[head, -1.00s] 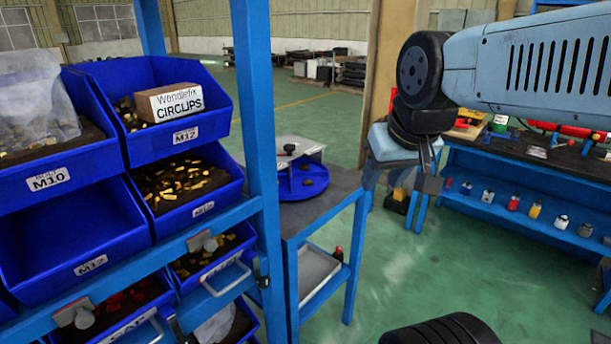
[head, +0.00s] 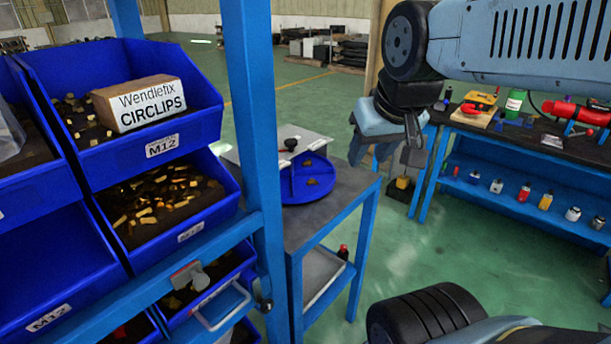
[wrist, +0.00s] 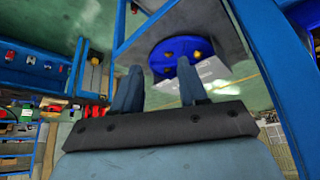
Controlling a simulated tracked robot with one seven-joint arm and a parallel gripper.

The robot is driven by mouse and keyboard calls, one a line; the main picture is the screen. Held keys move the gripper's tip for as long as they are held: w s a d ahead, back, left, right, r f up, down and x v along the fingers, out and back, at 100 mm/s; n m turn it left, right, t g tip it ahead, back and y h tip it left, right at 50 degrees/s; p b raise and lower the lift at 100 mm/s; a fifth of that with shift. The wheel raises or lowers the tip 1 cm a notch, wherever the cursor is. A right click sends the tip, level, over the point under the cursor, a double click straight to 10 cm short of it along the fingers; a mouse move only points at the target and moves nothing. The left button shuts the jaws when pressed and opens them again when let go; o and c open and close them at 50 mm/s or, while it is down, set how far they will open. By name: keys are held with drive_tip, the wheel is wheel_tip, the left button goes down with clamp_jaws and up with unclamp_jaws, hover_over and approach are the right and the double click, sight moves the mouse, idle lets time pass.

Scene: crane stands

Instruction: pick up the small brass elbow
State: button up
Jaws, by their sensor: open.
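A blue round tray (head: 308,180) stands on a dark-topped table at centre in the head view. A small brass piece (head: 311,181) shows in it. In the wrist view the tray (wrist: 172,42) lies ahead of the fingers and holds small brass pieces (wrist: 197,54). They are too small to tell which is an elbow. More brass pieces (head: 155,200) lie in a blue bin on the rack. My gripper (head: 372,160) is right of the tray in the head view, pointing down. In the wrist view my gripper (wrist: 159,68) has its fingers apart and empty.
A blue rack post (head: 258,150) stands between the bins and the table (head: 340,195). A grey plate (head: 300,137) lies behind the tray. A workbench (head: 540,150) with tools and small bottles is at the right. Green floor is open between table and workbench.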

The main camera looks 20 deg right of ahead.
drive_tip(key=shift+w+a, duration=0.1)
drive_tip(key=o, duration=0.3)
drive_tip(key=shift+w+r+m, duration=0.1)
drive_tip(key=shift+w+m, duration=0.15)
drive_tip(key=shift+m, duration=0.05)
drive_tip(key=m+g+y, duration=0.1)
drive_tip(key=m+g, duration=0.3)
drive_tip(key=m, duration=2.4)
hover_over(312, 181)
drive_tip(key=f, duration=1.8)
drive_tip(key=shift+s+d+f, duration=0.25)
drive_tip(key=shift+d+f, duration=0.05)
drive_tip(key=shift+w+a+f, duration=0.1)
drive_tip(key=shift+a+f, duration=0.05)
drive_tip(key=shift+f, duration=1.2)
drive_tip(key=shift+w+a+f, duration=0.1)
drive_tip(key=shift+f, duration=1.25)
